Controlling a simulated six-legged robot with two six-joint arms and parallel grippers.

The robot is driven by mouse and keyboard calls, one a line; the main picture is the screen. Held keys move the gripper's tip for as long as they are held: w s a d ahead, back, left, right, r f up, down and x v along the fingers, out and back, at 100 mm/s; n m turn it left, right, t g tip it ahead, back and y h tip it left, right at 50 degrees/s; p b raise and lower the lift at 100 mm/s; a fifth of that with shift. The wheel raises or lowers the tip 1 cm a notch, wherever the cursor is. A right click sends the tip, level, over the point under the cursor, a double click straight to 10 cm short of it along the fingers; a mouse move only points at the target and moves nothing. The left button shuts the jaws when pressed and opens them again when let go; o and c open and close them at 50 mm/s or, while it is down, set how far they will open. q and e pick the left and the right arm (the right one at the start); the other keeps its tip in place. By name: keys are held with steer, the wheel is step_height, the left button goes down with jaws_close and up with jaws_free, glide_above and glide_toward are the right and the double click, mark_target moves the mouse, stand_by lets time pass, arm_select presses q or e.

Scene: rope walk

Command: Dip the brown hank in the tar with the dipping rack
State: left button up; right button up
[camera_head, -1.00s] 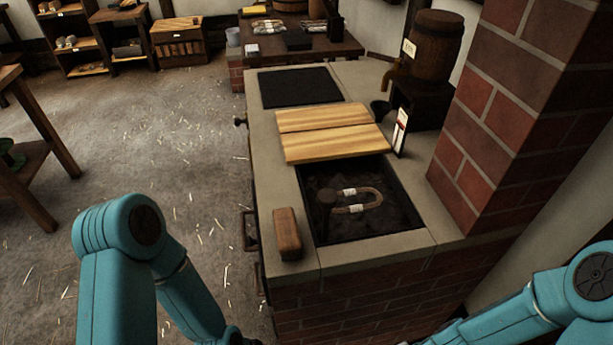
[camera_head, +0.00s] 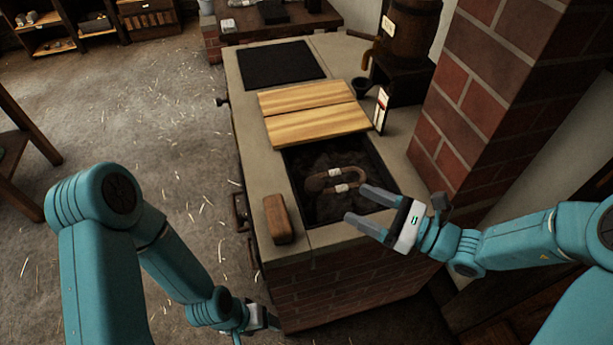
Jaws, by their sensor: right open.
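The brown hank (camera_head: 350,174), a bent loop with white bands, lies in the dark, open tar vat (camera_head: 308,205) in the stone-topped brick bench. A dark rounded piece (camera_head: 315,183) sits at the hank's left end; I cannot tell whether it is part of the dipping rack. My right gripper (camera_head: 357,203) is open and empty, its two grey fingers reaching left over the vat's right front part, close to the hank. My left gripper (camera_head: 268,320) hangs low beside the bench's front left corner, and its fingers are mostly hidden.
Two pale boards (camera_head: 312,110) lie behind the vat opening. A brown wooden block (camera_head: 279,217) stands on the left ledge. A small labelled card (camera_head: 381,110), a dark cup (camera_head: 361,88) and a barrel (camera_head: 411,32) are behind right. A brick pillar (camera_head: 500,90) rises at right.

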mark_target(307, 182)
steer(key=p+x, duration=0.1)
steer(key=x, duration=1.2)
steer(key=shift+a, duration=0.15)
jaws_close()
step_height(307, 182, down, 4)
steer(key=b, duration=0.3)
steer(key=shift+f, duration=0.25)
jaws_free()
steer(key=b+v, duration=0.1)
steer(key=v, duration=1.5)
